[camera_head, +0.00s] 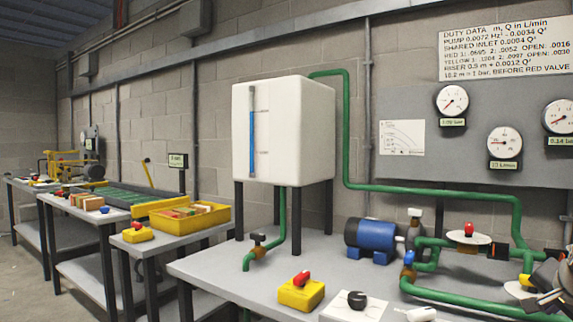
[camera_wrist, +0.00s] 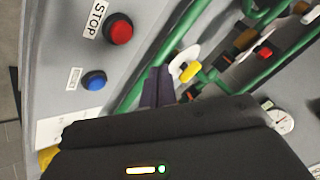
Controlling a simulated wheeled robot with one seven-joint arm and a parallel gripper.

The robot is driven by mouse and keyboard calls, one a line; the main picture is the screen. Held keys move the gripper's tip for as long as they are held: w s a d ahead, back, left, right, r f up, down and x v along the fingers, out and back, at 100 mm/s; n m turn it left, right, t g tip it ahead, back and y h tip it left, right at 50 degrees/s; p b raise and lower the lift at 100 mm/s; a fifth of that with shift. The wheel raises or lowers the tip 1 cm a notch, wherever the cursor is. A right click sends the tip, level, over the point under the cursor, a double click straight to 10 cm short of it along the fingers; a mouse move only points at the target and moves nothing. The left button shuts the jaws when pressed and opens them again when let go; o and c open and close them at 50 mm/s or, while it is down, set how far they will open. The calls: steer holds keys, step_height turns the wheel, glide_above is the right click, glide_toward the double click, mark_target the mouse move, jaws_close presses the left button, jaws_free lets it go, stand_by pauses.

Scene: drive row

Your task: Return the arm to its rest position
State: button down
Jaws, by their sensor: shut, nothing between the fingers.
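My gripper (camera_wrist: 157,86) shows in the wrist view as dark fingers close together, shut with nothing between them. Its black housing fills the bottom of that view. The fingers are over the pipework bench, near a yellow valve handle (camera_wrist: 186,70) on a white disc; whether they touch anything is unclear. In the head view, my gripper (camera_head: 543,302) shows at the lower right edge, above the front green pipe, with the rest of my arm cut off by the frame.
Green pipes (camera_head: 470,298), a blue pump (camera_head: 370,238) and a red-handled valve (camera_head: 469,229) crowd the bench. A white tank (camera_head: 290,130) stands behind. Red (camera_wrist: 118,30) and blue (camera_wrist: 95,81) buttons lie left of the fingers. Other benches stand left, with open floor at far left.

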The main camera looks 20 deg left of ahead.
steer(key=shift+a, duration=0.1)
steer(key=s+a+f+n+g, duration=0.1)
steer(key=s+a+f+n, duration=0.2)
steer(key=s+a, duration=0.3)
steer(key=s+a+f+n+g+y, duration=0.1)
steer(key=s+a+f+n, duration=0.3)
steer(key=s, duration=1.2)
steer(key=s+a+f+n+g, duration=0.1)
steer(key=s+a+f+n, duration=0.3)
steer(key=s, duration=0.8)
steer(key=a+f, duration=0.2)
steer(key=a, duration=0.1)
steer(key=shift+a+f+y, duration=0.3)
steer(key=shift+f, duration=0.05)
steer(key=shift+s, duration=0.1)
stand_by(1.2)
